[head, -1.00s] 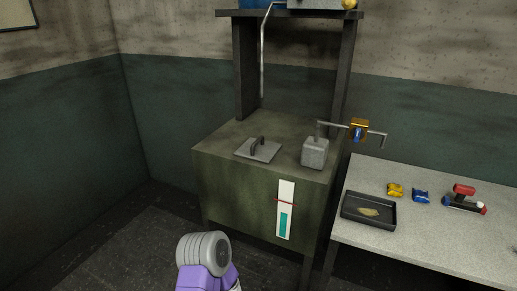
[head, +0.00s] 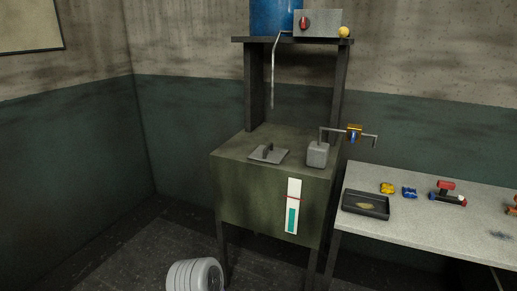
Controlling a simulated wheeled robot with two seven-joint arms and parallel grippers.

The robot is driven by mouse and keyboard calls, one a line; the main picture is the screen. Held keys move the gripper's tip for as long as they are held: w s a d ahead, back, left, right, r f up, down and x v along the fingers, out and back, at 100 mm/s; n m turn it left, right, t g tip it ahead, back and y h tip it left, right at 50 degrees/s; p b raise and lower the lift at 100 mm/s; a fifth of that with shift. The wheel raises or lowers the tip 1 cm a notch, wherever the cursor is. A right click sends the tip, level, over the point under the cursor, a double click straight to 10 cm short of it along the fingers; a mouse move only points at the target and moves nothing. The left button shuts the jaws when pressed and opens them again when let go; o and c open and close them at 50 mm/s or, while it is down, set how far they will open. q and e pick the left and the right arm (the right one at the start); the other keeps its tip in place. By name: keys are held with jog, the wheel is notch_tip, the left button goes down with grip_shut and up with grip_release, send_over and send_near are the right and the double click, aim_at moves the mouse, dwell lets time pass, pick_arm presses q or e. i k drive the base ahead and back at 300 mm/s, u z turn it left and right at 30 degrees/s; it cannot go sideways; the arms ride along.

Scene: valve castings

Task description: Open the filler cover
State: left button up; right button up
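The filler cover (head: 274,156), a flat grey square plate with a raised dark handle (head: 265,150), lies flat on top of the green metal tank (head: 250,190). No gripper is near it. Neither of my grippers is in view. A level gauge (head: 293,207) with a teal column and a red mark is on the tank's front.
A shelf (head: 285,40) with a blue drum (head: 270,18) and downpipe (head: 274,80) rises behind. A table (head: 430,215) with a black tray (head: 347,208) and valves stands right.

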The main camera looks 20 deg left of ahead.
aim_at(268, 153)
jog(key=u, duration=0.65)
jog(key=i, duration=0.65)
jog(key=u, duration=0.65)
jog(key=i, duration=1)
jog(key=z, duration=0.2)
